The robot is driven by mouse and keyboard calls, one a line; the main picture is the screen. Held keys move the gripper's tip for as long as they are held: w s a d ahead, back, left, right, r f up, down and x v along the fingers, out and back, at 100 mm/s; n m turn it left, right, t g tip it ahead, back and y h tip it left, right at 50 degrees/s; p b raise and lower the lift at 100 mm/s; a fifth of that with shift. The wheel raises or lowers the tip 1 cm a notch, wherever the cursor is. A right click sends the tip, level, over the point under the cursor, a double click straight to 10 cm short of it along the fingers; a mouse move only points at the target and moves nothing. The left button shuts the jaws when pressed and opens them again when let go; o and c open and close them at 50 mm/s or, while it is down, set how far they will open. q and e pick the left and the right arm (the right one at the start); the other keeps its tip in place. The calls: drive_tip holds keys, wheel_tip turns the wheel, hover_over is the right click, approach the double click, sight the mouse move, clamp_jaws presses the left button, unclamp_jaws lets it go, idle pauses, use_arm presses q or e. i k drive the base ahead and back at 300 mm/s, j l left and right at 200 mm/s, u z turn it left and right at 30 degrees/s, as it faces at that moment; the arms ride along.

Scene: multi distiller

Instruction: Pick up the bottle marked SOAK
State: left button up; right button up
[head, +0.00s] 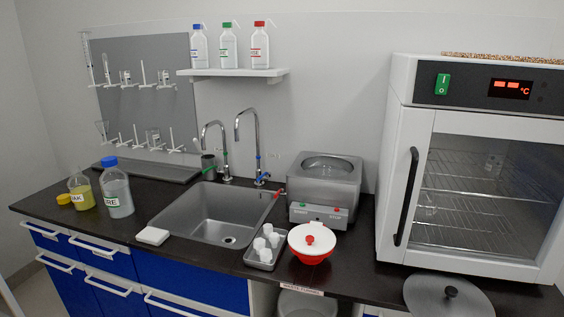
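A small clear bottle of yellow liquid (86,199) stands upright at the left end of the dark counter. Its white label shows only partly and seems to end in "AK". Its neck looks uncapped, and a yellow cap (64,199) is beside it at its left. A larger clear bottle with a blue cap (117,193) stands just to its right, with a label seeming to end in "RE". Neither of my grippers is in view.
A sink (215,210) with two taps is right of the bottles, with a white block (152,236) before it. A tray of white cups (265,258), a red-and-white lidded bowl (311,246), a steel bath (324,188) and an oven (470,190) stand further right.

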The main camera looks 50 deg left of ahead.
sight(80, 188)
drive_tip(key=u, duration=2.9)
drive_tip(key=i+j+z, duration=0.15)
drive_tip(key=i+j, duration=0.2)
drive_tip(key=j, duration=0.15)
